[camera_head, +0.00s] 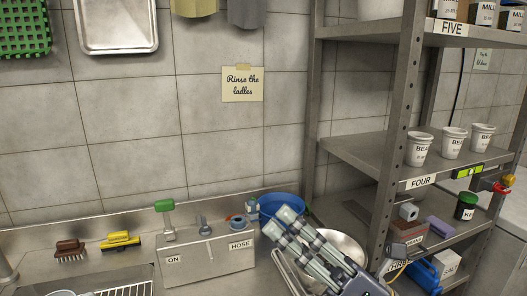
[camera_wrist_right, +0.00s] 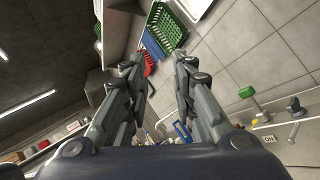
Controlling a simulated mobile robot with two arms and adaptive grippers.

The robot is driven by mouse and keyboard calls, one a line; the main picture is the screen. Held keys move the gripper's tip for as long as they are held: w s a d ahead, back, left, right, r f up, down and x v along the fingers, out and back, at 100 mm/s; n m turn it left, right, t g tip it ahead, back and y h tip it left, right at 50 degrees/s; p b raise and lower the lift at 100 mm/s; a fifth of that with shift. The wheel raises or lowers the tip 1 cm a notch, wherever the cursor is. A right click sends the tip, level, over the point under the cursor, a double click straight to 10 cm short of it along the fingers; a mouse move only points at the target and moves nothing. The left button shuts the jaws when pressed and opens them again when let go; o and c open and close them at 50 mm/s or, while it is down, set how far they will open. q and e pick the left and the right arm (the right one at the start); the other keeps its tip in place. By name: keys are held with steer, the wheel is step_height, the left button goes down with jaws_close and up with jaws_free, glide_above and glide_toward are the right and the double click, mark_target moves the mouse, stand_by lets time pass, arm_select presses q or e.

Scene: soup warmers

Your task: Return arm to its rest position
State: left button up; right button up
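My right gripper (camera_head: 284,223) shows at the lower middle right of the head view. It is raised in front of the blue tub and a round metal bowl, and covers part of both. In the right wrist view, the two fingers of the right gripper (camera_wrist_right: 158,68) stand well apart with nothing between them, so it is open and empty. Behind the gap I see wall and hanging items. My left gripper is not in the head view.
A metal box with ON and HOSE labels (camera_head: 210,262) stands left of the gripper. A blue tub (camera_head: 270,206) and metal bowl (camera_head: 345,248) are behind it. A metal shelf rack (camera_head: 393,150) with cups stands close on the right.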

steer(key=w+d+f+m+t+h, duration=0.4)
steer(key=d+f+m+h, duration=0.45)
steer(key=m, duration=0.55)
steer(key=w+d+f+m+t+h, duration=0.3)
steer(key=d+f+m+h, duration=0.3)
steer(key=f+m+h, duration=0.5)
steer(key=s+d+f+m+g+h, duration=0.3)
steer(key=s+f+m+g, duration=0.15)
steer(key=f+m, duration=0.4)
steer(key=s+f+m+g+y, duration=0.1)
steer(key=s+f+m+g, duration=0.5)
steer(key=s+f+g, duration=0.9)
steer(key=s+f+t, duration=0.2)
steer(key=s+f, duration=0.1)
steer(key=f, duration=1)
steer(key=s+f+t, duration=0.2)
steer(key=s+f, duration=0.1)
steer(key=f, duration=1.1)
steer(key=s+d+f+n+g, duration=0.1)
steer(key=s+d+f+g, duration=0.1)
steer(key=s+f, duration=1.4)
steer(key=shift+s+f, duration=0.3)
steer(key=shift+f, duration=0.15)
